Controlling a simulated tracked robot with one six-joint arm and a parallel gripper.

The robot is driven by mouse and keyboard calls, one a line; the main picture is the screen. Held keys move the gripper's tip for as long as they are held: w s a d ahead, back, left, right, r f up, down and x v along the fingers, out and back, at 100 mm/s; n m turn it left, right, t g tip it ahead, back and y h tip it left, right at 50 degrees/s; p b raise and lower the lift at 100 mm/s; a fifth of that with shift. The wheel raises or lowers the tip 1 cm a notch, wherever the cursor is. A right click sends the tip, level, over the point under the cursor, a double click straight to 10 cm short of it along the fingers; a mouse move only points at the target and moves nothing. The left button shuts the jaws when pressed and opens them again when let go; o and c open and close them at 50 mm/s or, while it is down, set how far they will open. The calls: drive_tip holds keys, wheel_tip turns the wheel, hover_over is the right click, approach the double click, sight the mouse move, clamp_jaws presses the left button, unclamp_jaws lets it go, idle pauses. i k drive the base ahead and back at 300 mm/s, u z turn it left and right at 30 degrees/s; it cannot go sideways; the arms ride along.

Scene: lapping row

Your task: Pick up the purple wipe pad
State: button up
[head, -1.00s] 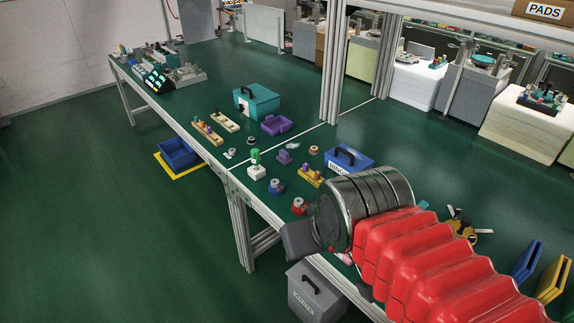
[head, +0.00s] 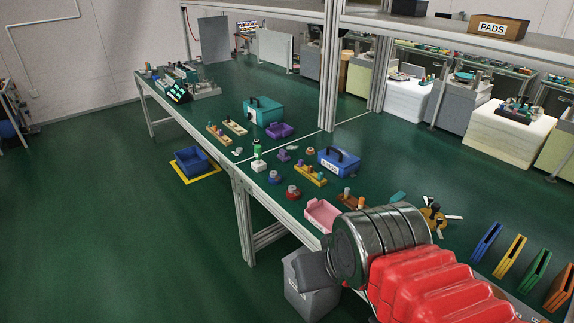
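A small purple piece (head: 284,155), which looks like a knobbed pad, lies on the green bench top in the middle of the head view. It is small in the picture, and I cannot be sure that it is the wipe pad. A purple tray (head: 280,130) sits just behind it. My arm comes in from the lower right, over the front edge of the bench, well to the right of and nearer than the purple piece. My gripper's fingers do not show, so I cannot see what they hold.
Blue (head: 275,177) and red (head: 293,193) knobbed pieces, a yellow peg block (head: 310,175), a blue box (head: 339,162) and a green-topped bottle (head: 257,150) stand around. A pink tray (head: 322,214) lies by my arm. A metal post (head: 331,70) rises behind.

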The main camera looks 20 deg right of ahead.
sight(282, 155)
drive_tip(key=k, duration=0.35)
drive_tip(key=u, duration=0.55)
drive_tip(key=i, duration=1.2)
drive_tip(key=u, duration=0.45)
drive_tip(key=i, duration=1.45)
drive_tip(key=z, duration=1)
drive_tip(key=i, duration=0.8)
drive_tip(key=z, duration=0.5)
